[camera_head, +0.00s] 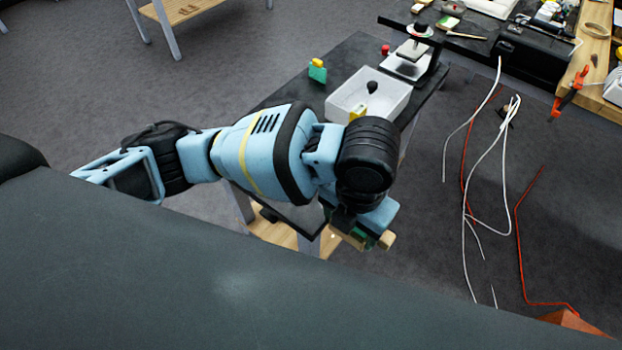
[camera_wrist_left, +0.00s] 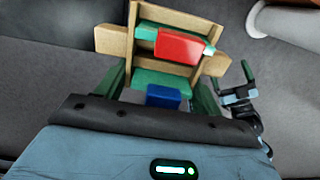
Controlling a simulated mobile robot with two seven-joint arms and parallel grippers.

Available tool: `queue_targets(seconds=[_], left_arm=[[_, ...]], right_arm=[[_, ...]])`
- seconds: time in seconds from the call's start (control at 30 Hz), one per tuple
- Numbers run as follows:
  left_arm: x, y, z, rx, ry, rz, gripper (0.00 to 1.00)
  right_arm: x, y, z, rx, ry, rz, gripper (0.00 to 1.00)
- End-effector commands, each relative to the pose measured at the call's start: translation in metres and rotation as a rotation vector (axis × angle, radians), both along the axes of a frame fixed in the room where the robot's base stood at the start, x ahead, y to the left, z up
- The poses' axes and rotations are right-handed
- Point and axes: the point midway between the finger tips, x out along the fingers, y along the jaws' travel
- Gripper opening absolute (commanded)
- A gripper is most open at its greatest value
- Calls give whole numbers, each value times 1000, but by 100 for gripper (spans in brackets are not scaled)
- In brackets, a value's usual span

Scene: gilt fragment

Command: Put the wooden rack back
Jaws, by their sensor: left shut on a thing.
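The wooden rack (camera_wrist_left: 181,18) shows in the left wrist view, directly in front of my left gripper (camera_wrist_left: 163,92). It has pale wooden bars, and green, red (camera_wrist_left: 180,47) and blue (camera_wrist_left: 163,96) pieces are in or on it. My left gripper is shut on the rack. In the head view only small wooden and green parts of the rack (camera_head: 387,240) show below my left wrist, beside the near part of the dark table; my arm hides the rest.
The dark table (camera_head: 352,62) holds a white bin (camera_head: 372,95), a small green and yellow object (camera_head: 317,71) and a black and white device (camera_head: 412,59). White and red cables (camera_head: 466,190) lie on the floor at right. A cluttered bench stands at top right.

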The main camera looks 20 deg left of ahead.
Motion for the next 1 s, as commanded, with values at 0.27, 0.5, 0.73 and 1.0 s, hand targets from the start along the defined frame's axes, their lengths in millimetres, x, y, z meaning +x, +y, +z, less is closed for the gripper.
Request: queue_targets(seconds=[0.27, 0.5, 0.73, 1.0], left_arm=[[33, 38, -4, 2, -2, 9, 43], [69, 79, -9, 1, -3, 9, 43], [93, 105, -12, -1, -2, 5, 43], [97, 110, -13, 0, -1, 2, 43]], right_arm=[[4, -3, 3, -7, -10, 8, 92], [5, -5, 6, -13, -16, 12, 92], [6, -5, 6, -13, -18, 12, 92], [6, -3, 6, -9, -17, 7, 92]])
